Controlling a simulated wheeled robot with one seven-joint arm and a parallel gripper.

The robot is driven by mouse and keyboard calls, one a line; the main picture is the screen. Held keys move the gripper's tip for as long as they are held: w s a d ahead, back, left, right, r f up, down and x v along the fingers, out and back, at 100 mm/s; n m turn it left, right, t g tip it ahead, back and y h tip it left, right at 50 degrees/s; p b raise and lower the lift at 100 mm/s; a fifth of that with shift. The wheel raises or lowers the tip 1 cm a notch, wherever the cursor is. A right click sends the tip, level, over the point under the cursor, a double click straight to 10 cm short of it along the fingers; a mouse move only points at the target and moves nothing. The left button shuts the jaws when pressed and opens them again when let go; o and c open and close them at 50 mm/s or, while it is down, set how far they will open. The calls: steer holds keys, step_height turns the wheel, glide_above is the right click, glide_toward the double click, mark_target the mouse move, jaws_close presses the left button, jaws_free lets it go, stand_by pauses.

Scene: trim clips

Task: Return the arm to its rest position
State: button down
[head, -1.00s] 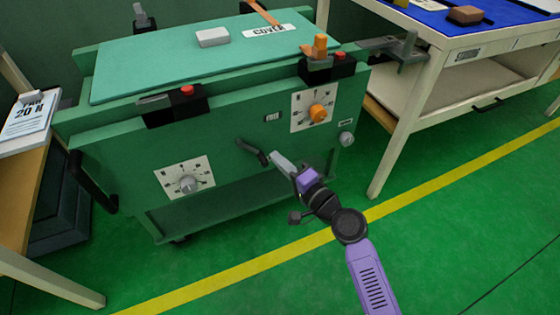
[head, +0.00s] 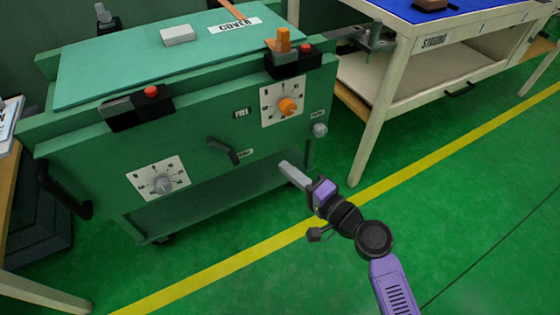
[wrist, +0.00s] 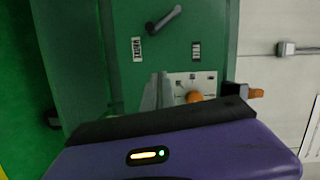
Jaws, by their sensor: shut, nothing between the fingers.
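My purple arm with its black joints reaches up from the lower right of the head view. My gripper (head: 286,167) is shut and empty. It hangs in front of the lower right part of the green machine (head: 200,205), with floor showing around the wrist. In the wrist view the shut fingers (wrist: 158,92) point at the machine's front panel. An orange knob (wrist: 194,97) on a white dial plate shows just beyond them, and a dark lever (wrist: 163,19) stands further up. The fingers appear apart from the panel.
The green machine carries an orange dial knob (head: 288,106), a grey dial knob (head: 162,185), a lever (head: 222,150) and a red button (head: 151,91). A white workbench (head: 369,130) stands to the right. Green floor (head: 480,200) with a yellow line lies open at the lower right.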

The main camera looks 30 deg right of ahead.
steer(key=shift+s, duration=0.25)
steer(key=shift+d, duration=0.1)
stand_by(0.3)
steer(key=s+d+n+h, duration=0.4)
steer(key=s+n+h, duration=0.15)
steer(key=s, duration=0.55)
steer(key=s+a+r+n+g, duration=0.1)
steer(key=s+a+r+n, duration=0.15)
steer(key=s, duration=0.55)
steer(key=s+a+r+n+y, duration=0.1)
steer(key=s+a+n, duration=0.15)
steer(key=s, duration=0.45)
steer(key=s+a+r+n+g, duration=0.1)
steer(key=s+a+n, duration=0.15)
steer(key=s, duration=0.55)
step_height(320, 180, up, 32)
steer(key=p, duration=3.1)
steer(key=shift+w+d+f, duration=0.15)
steer(key=shift+d+f, duration=0.1)
steer(key=shift+d, duration=0.05)
